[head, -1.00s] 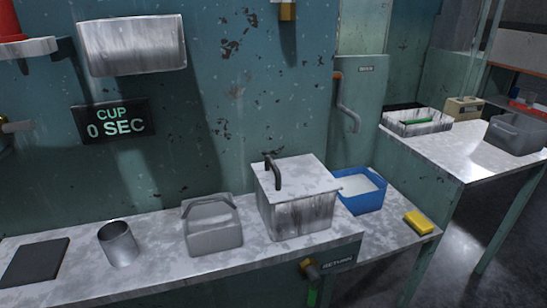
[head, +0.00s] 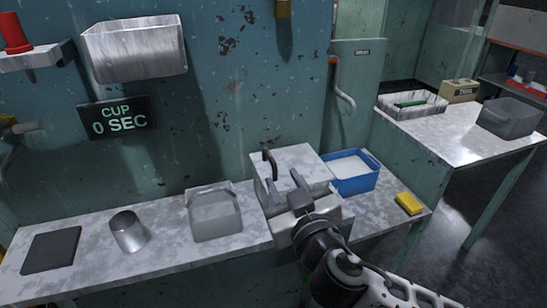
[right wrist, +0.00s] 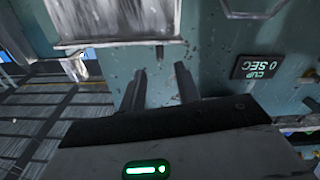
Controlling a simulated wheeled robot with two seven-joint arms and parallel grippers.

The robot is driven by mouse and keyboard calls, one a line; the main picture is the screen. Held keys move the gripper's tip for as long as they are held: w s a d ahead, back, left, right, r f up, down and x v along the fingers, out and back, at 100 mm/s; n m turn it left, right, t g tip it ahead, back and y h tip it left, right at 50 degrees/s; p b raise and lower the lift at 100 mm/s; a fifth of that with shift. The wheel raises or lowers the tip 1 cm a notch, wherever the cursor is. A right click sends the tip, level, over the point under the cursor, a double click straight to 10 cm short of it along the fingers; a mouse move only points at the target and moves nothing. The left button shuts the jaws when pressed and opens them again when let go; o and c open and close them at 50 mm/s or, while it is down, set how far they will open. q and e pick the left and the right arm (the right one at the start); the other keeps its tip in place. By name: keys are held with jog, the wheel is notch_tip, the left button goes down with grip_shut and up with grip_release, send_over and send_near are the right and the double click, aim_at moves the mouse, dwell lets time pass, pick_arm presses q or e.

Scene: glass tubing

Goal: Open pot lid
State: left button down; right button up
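The square metal pot, with its lid (head: 303,158) on top, stands on the counter in the head view. The right wrist view also shows the parted, empty fingers (right wrist: 159,85). My left gripper is not in view.
A grey carrier (head: 214,213), a metal cup (head: 127,231) and a dark pad (head: 52,250) stand left of the pot. A blue bin (head: 352,183) and a yellow sponge (head: 409,203) are right. A metal bin (head: 135,50) hangs above the CUP sign (head: 119,120).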

aim_at(275, 166)
jog(key=p+x, duration=0.1)
jog(key=x, duration=0.5)
jog(key=shift+w+a, duration=0.1)
jog(key=shift+w, duration=0.25)
grip_shut()
